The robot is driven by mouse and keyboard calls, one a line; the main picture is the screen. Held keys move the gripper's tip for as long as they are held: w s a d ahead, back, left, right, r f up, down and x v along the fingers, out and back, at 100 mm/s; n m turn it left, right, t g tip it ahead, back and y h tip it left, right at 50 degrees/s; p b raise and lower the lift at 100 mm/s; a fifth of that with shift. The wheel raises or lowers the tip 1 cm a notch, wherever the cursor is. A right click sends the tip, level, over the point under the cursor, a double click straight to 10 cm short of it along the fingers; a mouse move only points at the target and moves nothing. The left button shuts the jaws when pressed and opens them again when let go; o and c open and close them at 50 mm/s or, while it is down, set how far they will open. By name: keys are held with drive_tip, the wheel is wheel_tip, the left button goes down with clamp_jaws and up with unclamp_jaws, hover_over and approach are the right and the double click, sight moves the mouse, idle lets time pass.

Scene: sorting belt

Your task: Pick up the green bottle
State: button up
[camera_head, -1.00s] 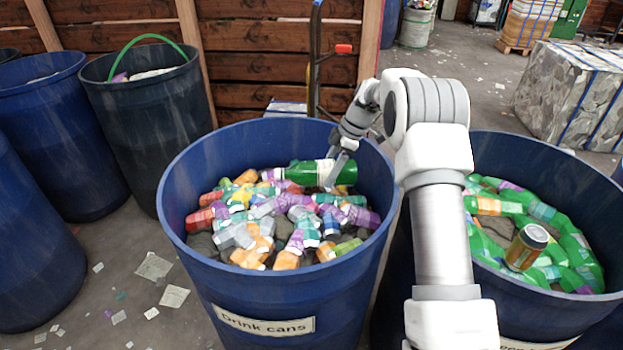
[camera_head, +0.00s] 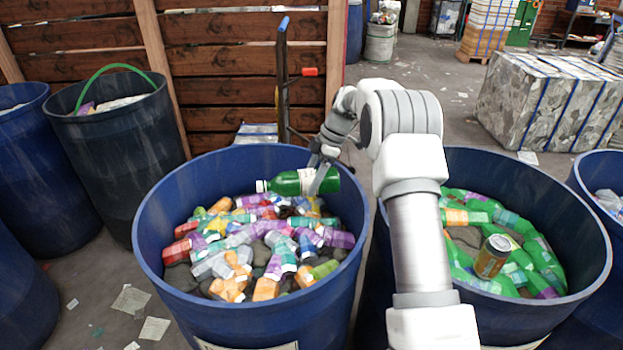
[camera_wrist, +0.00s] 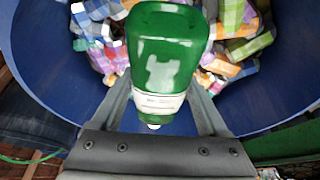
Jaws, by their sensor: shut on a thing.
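The green bottle (camera_head: 289,182) has a pale label and a white cap. It lies roughly level above the contents of the drink cans bin (camera_head: 158,265), with its cap to the left in the head view. My gripper (camera_head: 318,180) is shut on the green bottle near its base end and label. In the wrist view the bottle (camera_wrist: 167,50) sits between the two fingers (camera_wrist: 160,108) of my gripper, in front of the bin's blue wall. The bottle looks clear of the pile below it.
The blue bin holds many coloured cans and bottles. A second blue bin (camera_head: 601,250) at the right holds green bottles and an orange can (camera_head: 492,256). A dark bin (camera_head: 110,170) stands at the left. A wooden wall (camera_head: 240,75) and hand truck (camera_head: 283,80) are behind.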

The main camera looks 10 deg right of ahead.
drive_tip(key=shift+r+p, duration=2.25)
drive_tip(key=shift+r, duration=0.25)
